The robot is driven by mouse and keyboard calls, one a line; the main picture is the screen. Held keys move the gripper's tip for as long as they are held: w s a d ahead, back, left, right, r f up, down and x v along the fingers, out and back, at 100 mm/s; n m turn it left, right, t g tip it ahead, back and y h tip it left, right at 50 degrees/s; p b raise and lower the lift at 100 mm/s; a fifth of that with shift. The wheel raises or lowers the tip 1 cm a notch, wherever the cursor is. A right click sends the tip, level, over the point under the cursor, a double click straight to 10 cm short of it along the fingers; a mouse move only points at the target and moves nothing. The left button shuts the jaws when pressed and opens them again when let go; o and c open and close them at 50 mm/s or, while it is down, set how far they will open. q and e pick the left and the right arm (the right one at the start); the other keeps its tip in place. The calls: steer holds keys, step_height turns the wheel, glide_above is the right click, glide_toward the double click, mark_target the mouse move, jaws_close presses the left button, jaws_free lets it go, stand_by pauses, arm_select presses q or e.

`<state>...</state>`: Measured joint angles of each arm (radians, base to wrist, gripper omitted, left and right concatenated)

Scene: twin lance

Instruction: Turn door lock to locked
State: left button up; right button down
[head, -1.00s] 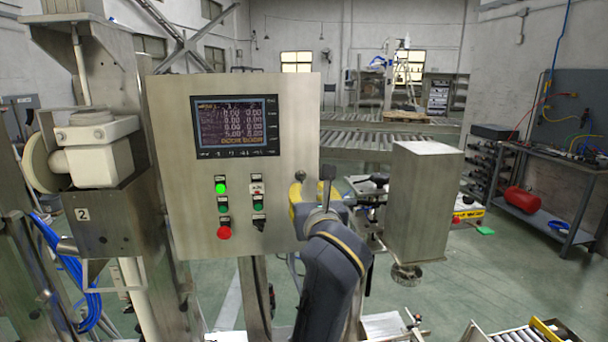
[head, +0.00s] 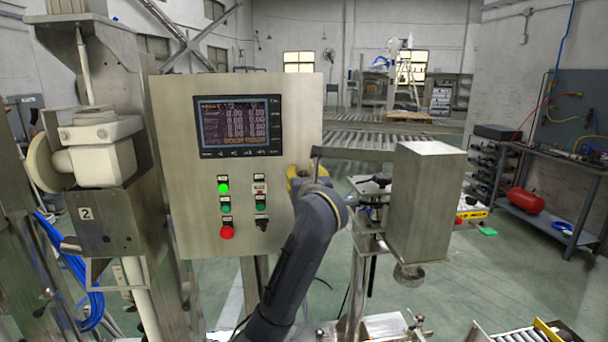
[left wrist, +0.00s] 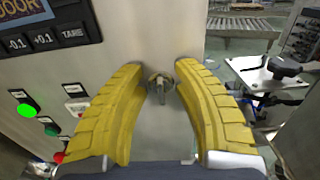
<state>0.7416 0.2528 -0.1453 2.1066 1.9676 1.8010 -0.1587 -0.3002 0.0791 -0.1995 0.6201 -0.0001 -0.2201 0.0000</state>
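The door lock (left wrist: 160,86) is a small metal knob on a round base, on the steel cabinet door (left wrist: 150,25) near its right edge. In the left wrist view its handle points roughly up and down, tilted slightly. My left gripper (left wrist: 159,70) is open, with one yellow finger on each side of the lock and a gap to each. Whether the fingertips touch the door cannot be told. In the head view my left gripper (head: 299,176) is at the right edge of the cabinet (head: 175,150), and my arm and gripper largely hide the lock. My right gripper is not in view.
The cabinet front carries a screen (head: 240,126), a lit green button (head: 223,188) and a red button (head: 227,233), left of my gripper. A steel box (head: 425,200) on a bracket hangs close to the right. A machine column (head: 110,210) stands at the left.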

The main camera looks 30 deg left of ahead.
arm_select(q)
steer(key=shift+o, duration=0.3)
jaws_close()
stand_by(0.3)
